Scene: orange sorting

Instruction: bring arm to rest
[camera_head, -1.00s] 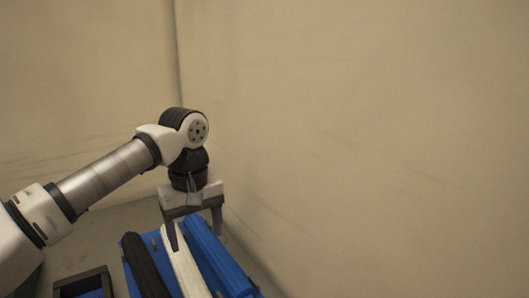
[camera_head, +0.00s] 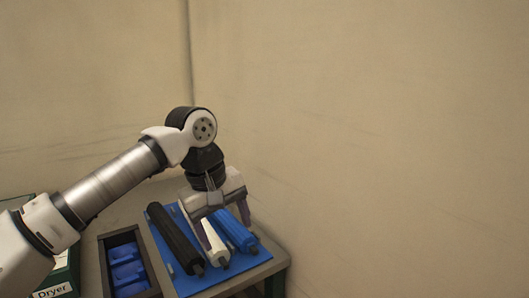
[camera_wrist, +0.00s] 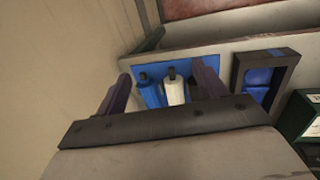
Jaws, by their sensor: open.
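My gripper (camera_head: 224,228) is open and empty, its two fingers pointing down above a blue mat (camera_head: 198,282) on the table. It also shows in the wrist view (camera_wrist: 160,88), with the fingers spread apart. Under and beside it on the mat lie a black roller (camera_head: 175,240), a white roller (camera_head: 216,254) and a blue roller (camera_head: 237,232). In the wrist view the blue roller (camera_wrist: 150,94) and white roller (camera_wrist: 176,92) show between the fingers, and the black one is mostly hidden.
A dark-framed tray (camera_head: 104,262) with blue parts stands left of the mat. A green box labelled "Dryer" (camera_head: 54,290) is at the far left. The table (camera_head: 128,213) meets walls close behind and to the right. The table's right edge is just beyond the mat.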

